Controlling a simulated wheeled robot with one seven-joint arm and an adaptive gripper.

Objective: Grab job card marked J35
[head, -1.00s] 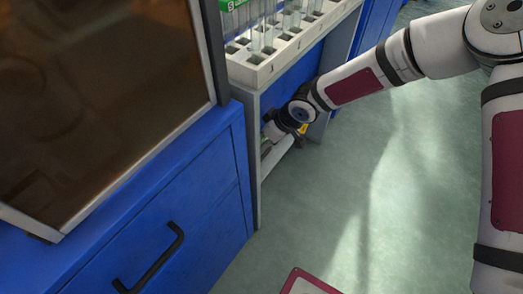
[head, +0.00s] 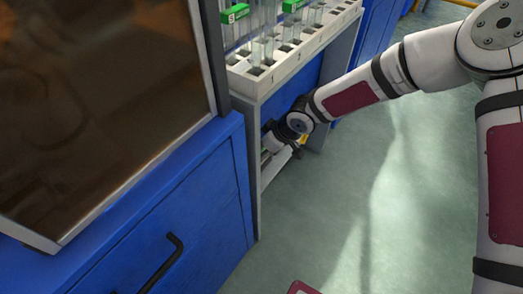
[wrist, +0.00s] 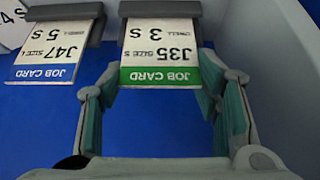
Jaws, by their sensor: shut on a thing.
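The job card marked J35 (wrist: 160,45) has a green band and shows upside down in the wrist view. Its far end sits at a dark holder (wrist: 160,9) on the pale wall. My gripper (wrist: 163,78) is shut on this card, with one finger at each side edge near the green band. In the head view, my gripper is low beside the white rack stand, with its fingertips mostly hidden. The job card marked J47 (wrist: 50,48), with a blue band, hangs just left of the held card in the wrist view.
A third white card (wrist: 12,25) is cut off at the wrist view's left edge. The white rack (head: 285,55) with glass tubes stands above my gripper. A blue cabinet (head: 190,205) with a black handle is at left. Green floor (head: 330,225) is open at right.

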